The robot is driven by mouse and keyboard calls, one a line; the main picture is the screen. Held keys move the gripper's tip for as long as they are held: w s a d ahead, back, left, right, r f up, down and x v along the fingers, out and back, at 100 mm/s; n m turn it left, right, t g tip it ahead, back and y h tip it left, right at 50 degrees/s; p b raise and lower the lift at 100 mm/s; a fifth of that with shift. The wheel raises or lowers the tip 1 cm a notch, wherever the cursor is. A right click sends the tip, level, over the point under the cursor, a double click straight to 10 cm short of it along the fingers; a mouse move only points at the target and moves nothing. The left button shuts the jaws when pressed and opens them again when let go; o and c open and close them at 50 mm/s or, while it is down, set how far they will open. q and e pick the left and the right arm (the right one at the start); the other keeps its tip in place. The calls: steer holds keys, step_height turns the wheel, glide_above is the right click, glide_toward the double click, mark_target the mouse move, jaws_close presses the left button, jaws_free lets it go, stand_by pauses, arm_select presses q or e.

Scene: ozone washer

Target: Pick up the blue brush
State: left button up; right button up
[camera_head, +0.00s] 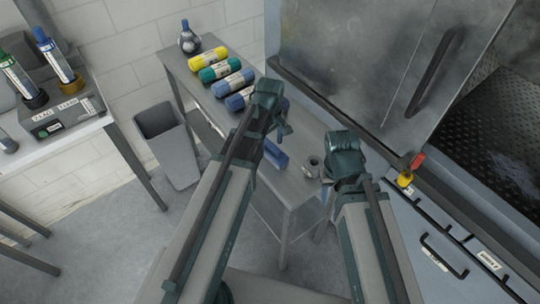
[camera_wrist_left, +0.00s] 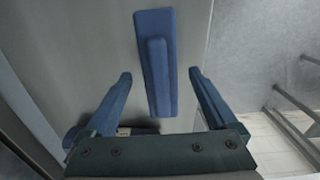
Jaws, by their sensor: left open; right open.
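The blue brush (camera_head: 276,154) lies on the grey metal table (camera_head: 297,185), partly hidden by my left arm in the head view. In the left wrist view the brush (camera_wrist_left: 156,50) is a long blue block with a raised narrower bar, lying lengthwise. My left gripper (camera_head: 282,128) is above the table near the brush. Its two blue fingers (camera_wrist_left: 160,74) are apart and empty, and the near part of the brush shows between them. My right gripper (camera_head: 345,158) is beyond the table's right side, open, with its fingertips mostly hidden.
Yellow (camera_head: 209,57), green (camera_head: 219,69) and blue (camera_head: 233,83) rolls lie further back on the table, near a round bottle (camera_head: 189,40). The washer cabinet (camera_head: 345,60) borders the right. A grey bin (camera_head: 170,142) stands left.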

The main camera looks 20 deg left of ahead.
arm_select(q)
steer(key=shift+f, duration=0.25)
arm_select(e)
steer(key=shift+f, duration=0.25)
arm_select(q)
jaws_close()
steer(key=shift+r, duration=0.15)
arm_select(e)
steer(key=shift+r, duration=0.1)
